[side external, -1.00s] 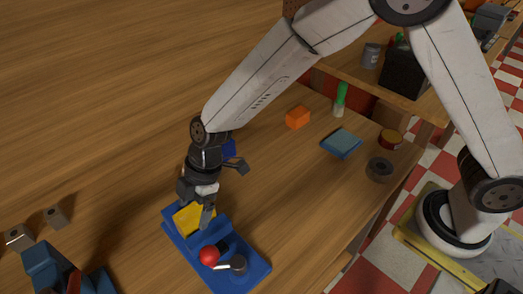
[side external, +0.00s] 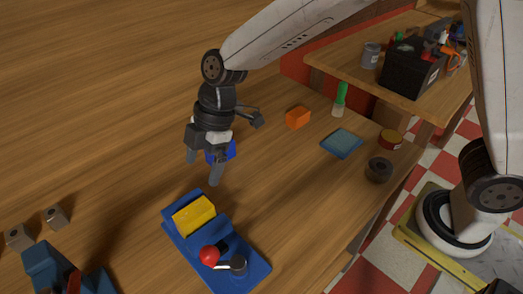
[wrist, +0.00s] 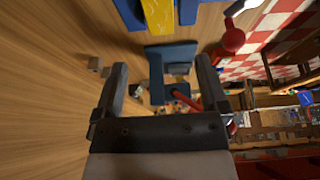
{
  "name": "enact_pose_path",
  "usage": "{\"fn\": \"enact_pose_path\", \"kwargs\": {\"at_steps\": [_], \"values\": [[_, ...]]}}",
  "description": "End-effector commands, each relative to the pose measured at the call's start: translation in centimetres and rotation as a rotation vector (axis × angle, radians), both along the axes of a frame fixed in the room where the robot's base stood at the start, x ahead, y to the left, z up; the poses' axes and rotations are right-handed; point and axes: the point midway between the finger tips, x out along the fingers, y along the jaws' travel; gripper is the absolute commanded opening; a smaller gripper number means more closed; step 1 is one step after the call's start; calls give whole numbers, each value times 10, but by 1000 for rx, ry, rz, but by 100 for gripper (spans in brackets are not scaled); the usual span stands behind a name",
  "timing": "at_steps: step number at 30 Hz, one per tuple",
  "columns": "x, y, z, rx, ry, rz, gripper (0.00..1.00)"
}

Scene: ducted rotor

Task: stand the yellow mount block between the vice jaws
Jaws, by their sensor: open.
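The yellow mount block (side external: 194,215) rests on the far end of a blue fixture (side external: 252,270) with a red ball knob. Its top is cut by the upper edge of the wrist view (wrist: 157,14). My gripper (side external: 203,168) is open and empty, above and apart from the block. Its two spread fingers also show in the wrist view (wrist: 160,68). A darker blue vice-like device (side external: 45,262) with a red handle is cut off at the lower left; it shows between my fingers in the wrist view (wrist: 170,52). Its jaw gap is not clear.
Two small metal blocks (side external: 56,217) stand beside the vice-like device. A blue block (side external: 229,151) is partly behind my gripper. An orange block (side external: 298,117), green-handled tool (side external: 341,97), blue pad (side external: 342,143) and dark ring (side external: 379,169) lie to the right. The left tabletop is clear.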

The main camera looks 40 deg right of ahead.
Motion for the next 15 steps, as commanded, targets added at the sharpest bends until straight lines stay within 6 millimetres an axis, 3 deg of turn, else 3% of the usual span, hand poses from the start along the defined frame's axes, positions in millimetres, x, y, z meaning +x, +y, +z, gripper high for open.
{"fn": "enact_pose_path", "kwargs": {"at_steps": [6,15], "values": [[0,-5,12,0,-1,0,93],[0,-5,12,-1,-1,0,93]]}}
